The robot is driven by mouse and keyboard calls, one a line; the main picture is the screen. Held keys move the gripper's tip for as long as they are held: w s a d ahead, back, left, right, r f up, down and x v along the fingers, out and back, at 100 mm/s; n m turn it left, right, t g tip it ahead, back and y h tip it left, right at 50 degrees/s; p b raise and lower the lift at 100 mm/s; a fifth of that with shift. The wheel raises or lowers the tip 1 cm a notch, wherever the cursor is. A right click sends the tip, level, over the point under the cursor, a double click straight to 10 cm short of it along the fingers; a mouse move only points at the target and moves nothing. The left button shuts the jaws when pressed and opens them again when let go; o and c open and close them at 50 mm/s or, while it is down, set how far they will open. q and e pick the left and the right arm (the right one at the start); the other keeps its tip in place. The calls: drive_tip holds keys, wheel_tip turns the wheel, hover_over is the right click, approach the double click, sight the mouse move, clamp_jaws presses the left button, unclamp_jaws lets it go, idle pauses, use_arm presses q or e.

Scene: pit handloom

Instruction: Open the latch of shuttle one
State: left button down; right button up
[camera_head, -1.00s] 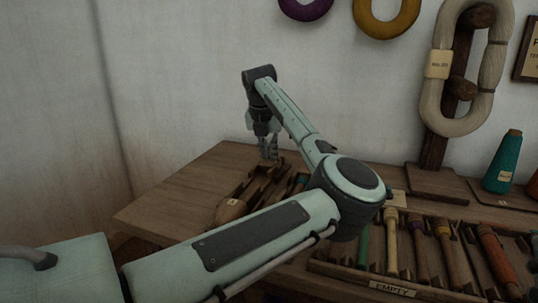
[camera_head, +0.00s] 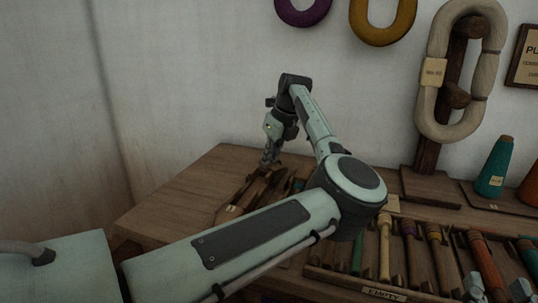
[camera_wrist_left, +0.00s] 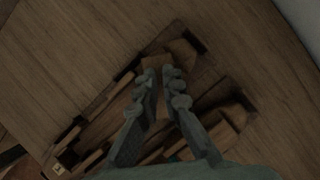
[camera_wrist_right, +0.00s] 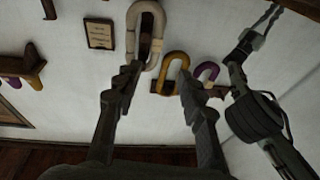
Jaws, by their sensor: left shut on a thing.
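Shuttle one (camera_head: 226,214) is a long, dark wooden boat shape. It lies at the left of the table, with a small tag near its front end. My left gripper (camera_head: 268,161) reaches down to the far end of it. In the left wrist view my left gripper (camera_wrist_left: 161,76) has its fingers nearly together on a small brown part there, which looks like the latch. The fingers hide most of that part, so I cannot tell how far open it is. My right gripper (camera_wrist_right: 155,82) is open and empty. Its fingertips show at the lower right of the head view.
Other shuttles (camera_wrist_left: 215,105) lie close beside shuttle one. A tray (camera_head: 372,292) of coloured bobbins, labelled EMPTY, fills the table's front right. A teal cone (camera_head: 494,170) and a wooden stand (camera_head: 428,182) with a pale yarn hank (camera_head: 430,105) are behind it. The table's left side is clear.

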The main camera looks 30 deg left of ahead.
sight(280, 166)
use_arm(q)
drive_tip(key=n+g+p, duration=0.1)
drive_tip(key=n, duration=0.1)
drive_tip(key=shift+w+n, duration=0.15)
drive_tip(key=shift+n, duration=0.55)
use_arm(e)
wheel_tip(280, 166, down, 8)
drive_tip(key=w+d+g+h, duration=0.1)
drive_tip(key=d+g+h, duration=0.1)
drive_tip(key=g, duration=0.1)
drive_tip(key=shift+w+d+r+g+h, duration=0.2)
drive_tip(key=shift+d+g+h, duration=0.1)
drive_tip(key=shift+d+g, duration=0.1)
use_arm(q)
drive_tip(key=c, duration=1.7)
unclamp_jaws()
use_arm(e)
drive_tip(key=shift+s, duration=0.1)
use_arm(q)
drive_tip(key=shift+d+r, duration=0.1)
drive_tip(key=shift+v, duration=3.95)
drive_tip(key=shift+w, duration=0.15)
drive_tip(key=shift+c, duration=0.4)
